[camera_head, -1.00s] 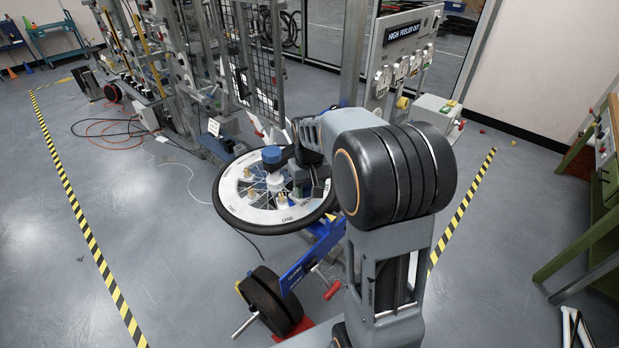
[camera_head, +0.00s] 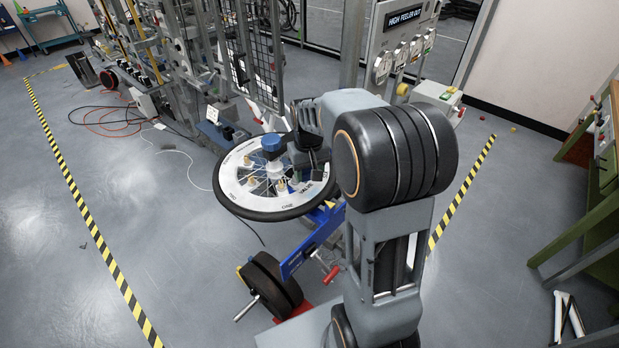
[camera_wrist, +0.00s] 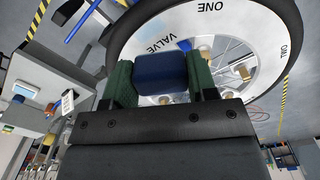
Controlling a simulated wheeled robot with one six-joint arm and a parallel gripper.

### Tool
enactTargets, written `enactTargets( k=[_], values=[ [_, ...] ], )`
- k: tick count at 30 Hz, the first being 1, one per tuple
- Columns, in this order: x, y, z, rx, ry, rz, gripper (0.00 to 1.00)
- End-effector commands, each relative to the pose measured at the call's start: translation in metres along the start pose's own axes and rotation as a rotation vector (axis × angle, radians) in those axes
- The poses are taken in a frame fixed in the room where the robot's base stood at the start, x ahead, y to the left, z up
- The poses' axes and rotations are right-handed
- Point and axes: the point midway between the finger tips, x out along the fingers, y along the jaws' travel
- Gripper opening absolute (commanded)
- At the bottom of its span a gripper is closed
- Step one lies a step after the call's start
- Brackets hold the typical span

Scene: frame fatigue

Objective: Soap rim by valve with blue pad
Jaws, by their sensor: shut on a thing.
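My gripper (camera_wrist: 158,82) is shut on the blue pad (camera_wrist: 160,72), held between its two green fingers in the wrist view. The wheel (camera_wrist: 135,30) lies behind the pad, with a black tyre and a white ring marked VALVE, ONE and TWO. The pad is close to the VALVE mark; I cannot tell whether it touches the ring. In the head view the wheel (camera_head: 240,204) lies nearly flat on a blue stand (camera_head: 300,255), and my arm hides its right side and the pad.
Brass-coloured pegs stand on the wheel. A dark roller (camera_head: 270,284) and a red handle (camera_head: 330,272) are in front of it. Racks and a dial panel (camera_head: 400,45) stand behind. A green bench (camera_head: 580,215) is at right. Floor at left is mostly clear.

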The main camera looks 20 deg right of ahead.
Motion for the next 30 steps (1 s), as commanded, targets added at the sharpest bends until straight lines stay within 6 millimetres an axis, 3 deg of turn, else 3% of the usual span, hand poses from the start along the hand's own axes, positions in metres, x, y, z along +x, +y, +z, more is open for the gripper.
enactTargets(
  k=[5, 11, 30],
  values=[
    [-0.005, -0.001, 0.0, -0.001, -0.002, 0.0, 0.34],
    [0.006, -0.001, 0.0, -0.002, -0.001, 0.0, 0.34],
    [0.061, 0.001, 0.0, 0.002, -0.001, 0.0, 0.34]
  ],
)
